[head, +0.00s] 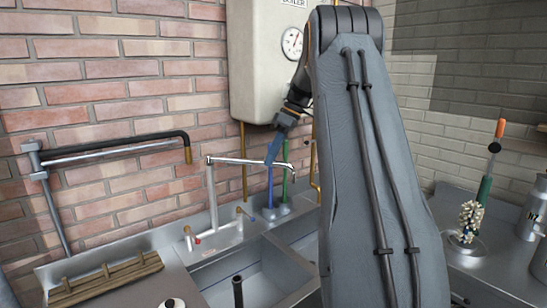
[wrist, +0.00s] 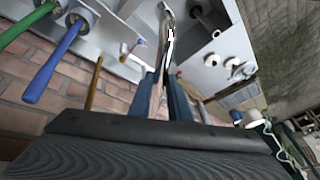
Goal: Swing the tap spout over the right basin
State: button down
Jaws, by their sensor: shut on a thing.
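The chrome tap spout (head: 238,162) runs level to the right from the top of its upright pipe (head: 211,195) in the head view. My gripper (head: 273,155) is closed around it near its outer end, and the downturned tip shows just beyond the fingers. In the wrist view the spout (wrist: 169,40) passes between my two blue fingers (wrist: 163,95). The left basin (head: 250,273) shows in front of the tap. The right basin (head: 307,245) is largely hidden behind my arm. I cannot tell exactly which basin the tip is above.
A blue handle (head: 270,187) and a green handle (head: 284,187) stand close below the spout's end. A white boiler (head: 262,70) hangs on the brick wall above. A dark-handled wall bracket (head: 115,148) is at left. Metal churns (head: 533,215) and a brush (head: 470,218) stand at right.

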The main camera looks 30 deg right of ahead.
jog(key=shift+w+r, duration=0.1)
dwell(0.3)
jog(key=c, duration=1.6)
grip_release()
jog(key=shift+a, duration=0.1)
jog(key=shift+c, duration=0.2)
jog(key=shift+d+r, duration=0.2)
jog(key=shift+d, duration=0.05)
jog(key=b+v, duration=0.2)
jog(key=v, duration=0.5)
jog(key=shift+r, duration=0.1)
jog(key=shift+c, duration=0.2)
